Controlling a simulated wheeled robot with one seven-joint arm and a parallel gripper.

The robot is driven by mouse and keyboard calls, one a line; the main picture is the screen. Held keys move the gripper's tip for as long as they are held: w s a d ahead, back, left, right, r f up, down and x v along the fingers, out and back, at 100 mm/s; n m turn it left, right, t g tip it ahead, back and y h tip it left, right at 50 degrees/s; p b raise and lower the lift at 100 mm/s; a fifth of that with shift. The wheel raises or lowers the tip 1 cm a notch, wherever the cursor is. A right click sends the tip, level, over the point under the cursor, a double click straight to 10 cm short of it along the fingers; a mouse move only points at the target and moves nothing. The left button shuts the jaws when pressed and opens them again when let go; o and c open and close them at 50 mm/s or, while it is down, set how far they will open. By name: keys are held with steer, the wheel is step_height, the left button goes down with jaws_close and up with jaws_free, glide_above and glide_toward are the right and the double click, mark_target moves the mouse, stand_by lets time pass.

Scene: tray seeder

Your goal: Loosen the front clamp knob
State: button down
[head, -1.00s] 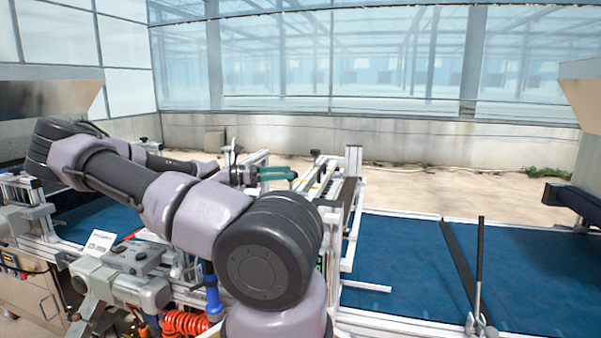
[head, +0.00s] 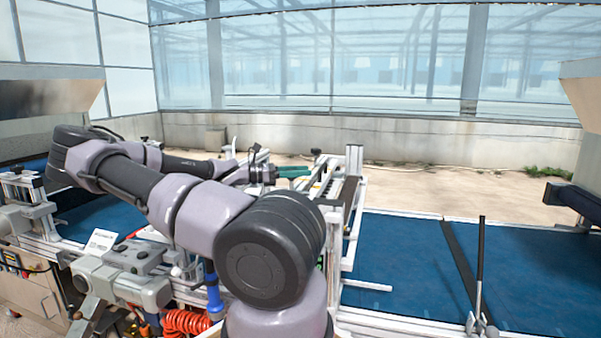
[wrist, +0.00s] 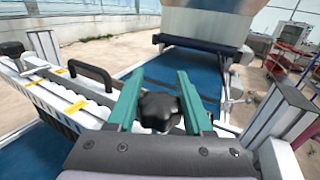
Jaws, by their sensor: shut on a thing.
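The front clamp knob (wrist: 158,111) is a black lobed knob in the wrist view, between the two green fingers of my gripper (wrist: 155,100). The fingers are closed on its sides. In the head view my gripper (head: 293,170) reaches over the metal frame of the seeder, with its green fingers pointing right. The knob cannot be made out in the head view.
Another black knob (wrist: 12,49) and a black handle (wrist: 90,72) sit on the white rail with yellow marks at left in the wrist view. A blue belt (head: 400,260) runs to the right. An upright black lever (head: 480,265) stands at the belt's front edge.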

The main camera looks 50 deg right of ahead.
steer(key=shift+w+n+t+h, duration=0.1)
steer(key=shift+n+t+h, duration=0.2)
steer(key=shift+t, duration=0.1)
steer(key=shift+w+d+n+t+h, duration=0.15)
steer(key=shift+n+t+h, duration=0.35)
steer(key=shift+n+t, duration=0.8)
steer(key=shift+w+d+n+t+h, duration=0.1)
steer(key=shift+w+n+t+h, duration=0.55)
steer(key=shift+t, duration=1.2)
steer(key=shift+s+d+n+t+h, duration=0.15)
steer(key=shift+n+t+h, duration=0.2)
steer(key=shift+n+t, duration=1.05)
steer(key=shift+w+a+n+t+y, duration=0.1)
steer(key=shift+w+n+t+y, duration=0.15)
steer(key=shift+n+t, duration=0.8)
steer(key=shift+w+a+n+t+y, duration=0.15)
steer(key=shift+n+t, duration=0.3)
steer(key=shift+t, duration=1.05)
steer(key=shift+w+d+n+t+y, duration=0.1)
steer(key=shift+w+n+t+y, duration=0.2)
steer(key=shift+n+t, duration=0.75)
steer(key=shift+t, duration=0.55)
steer(key=shift+c, duration=1.5)
jaws_free()
steer(key=shift+w, duration=0.1)
